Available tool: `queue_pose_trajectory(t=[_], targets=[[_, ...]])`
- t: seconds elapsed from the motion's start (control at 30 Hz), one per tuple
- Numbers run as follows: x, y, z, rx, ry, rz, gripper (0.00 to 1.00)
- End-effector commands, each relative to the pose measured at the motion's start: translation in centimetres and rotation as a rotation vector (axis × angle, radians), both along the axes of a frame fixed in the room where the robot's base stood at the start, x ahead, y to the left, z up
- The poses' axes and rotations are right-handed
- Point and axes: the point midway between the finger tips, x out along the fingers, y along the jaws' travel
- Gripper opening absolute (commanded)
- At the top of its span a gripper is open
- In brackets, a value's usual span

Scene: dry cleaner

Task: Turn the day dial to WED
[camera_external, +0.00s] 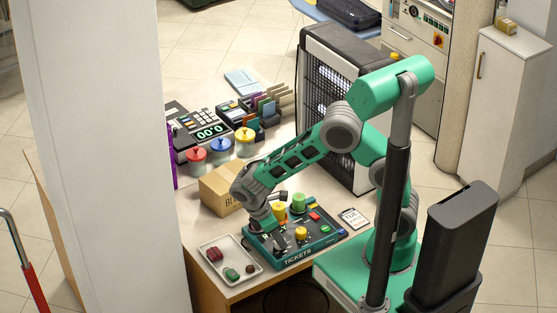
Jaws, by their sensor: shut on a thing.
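The dark green control panel (325,238) marked TICKETS lies on the counter near its front edge. It carries a tall green knob (298,201), a yellow knob (301,233), another yellow piece (279,212) and a red button (314,217). My gripper (277,239) points down over the panel's left part. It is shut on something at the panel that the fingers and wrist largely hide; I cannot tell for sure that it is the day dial. The day markings and the dial's setting are too small to read.
A white tray (206,249) with red and green pieces lies left of the panel. A cardboard box (216,190) stands behind it. A small card (353,218) lies to the right. Lidded pots, a register (190,122) and a tall black-framed unit (318,45) stand farther back.

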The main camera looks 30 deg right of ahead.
Motion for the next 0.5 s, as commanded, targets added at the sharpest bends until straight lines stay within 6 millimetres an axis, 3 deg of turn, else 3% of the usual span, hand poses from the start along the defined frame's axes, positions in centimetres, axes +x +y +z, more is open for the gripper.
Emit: queue_pose_trajectory(t=[0.5], targets=[[0.10,-0.02,-0.03,0.000,0.000,-0.109,0.00]])
